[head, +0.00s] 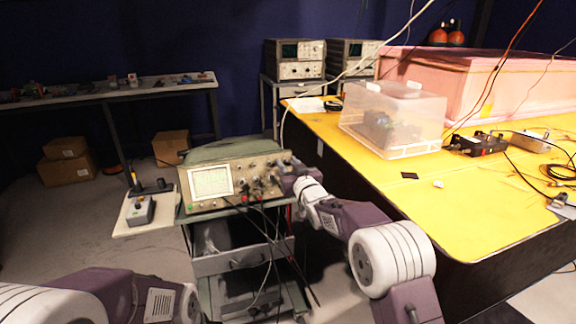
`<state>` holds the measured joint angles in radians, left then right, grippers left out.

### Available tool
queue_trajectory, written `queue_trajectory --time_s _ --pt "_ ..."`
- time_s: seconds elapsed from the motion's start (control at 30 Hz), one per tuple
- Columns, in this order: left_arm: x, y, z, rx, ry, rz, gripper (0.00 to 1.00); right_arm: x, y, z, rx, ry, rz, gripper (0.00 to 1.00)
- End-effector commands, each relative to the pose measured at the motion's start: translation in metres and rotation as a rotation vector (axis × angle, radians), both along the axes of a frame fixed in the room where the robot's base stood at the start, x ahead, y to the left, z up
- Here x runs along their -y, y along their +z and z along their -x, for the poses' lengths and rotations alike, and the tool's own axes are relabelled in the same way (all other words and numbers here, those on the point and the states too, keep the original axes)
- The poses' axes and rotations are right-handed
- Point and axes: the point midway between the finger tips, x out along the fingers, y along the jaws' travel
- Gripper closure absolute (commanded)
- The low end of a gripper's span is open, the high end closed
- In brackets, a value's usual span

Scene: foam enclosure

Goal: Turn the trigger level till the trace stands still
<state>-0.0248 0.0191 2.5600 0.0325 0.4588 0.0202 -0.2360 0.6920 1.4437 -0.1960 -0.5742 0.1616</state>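The oscilloscope (262,176) sits on a grey-green cart, its front panel facing me. Its lit screen (210,182) is on the left with a grid; the trace on it is too faint to make out. Knobs and cable sockets fill the panel's right half, with dark leads hanging from it. My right gripper (284,170) is at the upper right end of the panel, by the knobs there. Its fingers are small and dark against the panel, so I cannot tell whether they touch or grip a knob. My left arm shows at the bottom left; its gripper is out of view.
The cart (232,262) has a drawer and lower shelf. A side board (128,220) on its left bears a small grey box (140,211). A yellow table (425,212) with a clear plastic bin (393,118) stands right. Cardboard boxes (66,163) lie on the floor behind.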

Motion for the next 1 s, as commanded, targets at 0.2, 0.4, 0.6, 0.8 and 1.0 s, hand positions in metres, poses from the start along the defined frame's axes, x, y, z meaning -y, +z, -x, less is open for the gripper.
queue_trajectory --time_s 0.2,0.4,0.6,0.8,1.0 --pt "0.0 0.0 0.0 0.0 0.0 0.0 0.64 0.0 0.0 0.0 0.0 0.0 0.0 0.77" --pt "0.0 0.0 0.0 0.0 0.0 0.0 0.64 0.0 0.0 0.0 0.0 0.0 0.0 1.0" --pt "0.0 0.001 0.0 0.0 0.0 0.0 0.64 0.0 0.0 0.0 0.004 0.005 0.014 1.0" --pt "0.0 0.007 0.0 0.0 0.0 0.0 0.64 0.002 0.002 0.0 0.027 0.029 0.089 1.0" --pt "0.0 0.018 0.0 0.0 0.0 0.0 0.64 0.003 0.003 -0.001 0.074 0.079 0.233 1.0"
